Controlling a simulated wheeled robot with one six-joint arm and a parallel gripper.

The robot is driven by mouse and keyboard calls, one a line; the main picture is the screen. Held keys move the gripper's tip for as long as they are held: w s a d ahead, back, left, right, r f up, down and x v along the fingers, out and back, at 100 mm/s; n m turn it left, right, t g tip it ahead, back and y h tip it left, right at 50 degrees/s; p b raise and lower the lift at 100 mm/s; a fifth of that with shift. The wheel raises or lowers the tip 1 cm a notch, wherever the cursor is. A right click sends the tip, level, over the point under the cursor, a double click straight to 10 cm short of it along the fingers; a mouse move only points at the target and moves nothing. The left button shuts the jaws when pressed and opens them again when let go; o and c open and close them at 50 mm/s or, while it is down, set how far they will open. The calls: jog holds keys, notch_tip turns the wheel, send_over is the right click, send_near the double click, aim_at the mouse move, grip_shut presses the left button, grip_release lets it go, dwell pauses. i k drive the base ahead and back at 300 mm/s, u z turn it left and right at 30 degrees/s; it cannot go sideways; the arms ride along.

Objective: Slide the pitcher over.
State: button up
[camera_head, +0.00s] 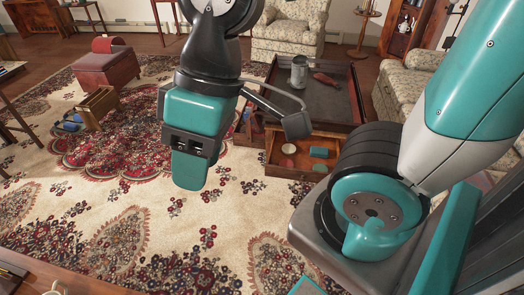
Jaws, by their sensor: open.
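A small grey metal vessel, likely the pitcher (299,71), stands upright on a low table with a dark, rimmed top (335,102), toward its back left. My gripper (297,124) is only partly in view. One dark finger reaches out to the right on thin links from my teal wrist, and the other finger is hidden behind the wrist. The jaws are open, with nothing seen between them. In the picture the finger lies below the pitcher, over the table's front edge, apart from the pitcher.
A red-handled object (327,80) lies right of the pitcher. An open drawer (290,168) with small items juts from the table front. Armchairs (290,30) stand behind and right. A red ottoman (106,66) and wooden stool (100,107) stand left. The patterned rug is mostly clear in front.

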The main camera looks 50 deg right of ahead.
aim_at(300, 63)
jog(key=z, duration=1.65)
jog(key=i, duration=0.2)
jog(key=u, duration=0.2)
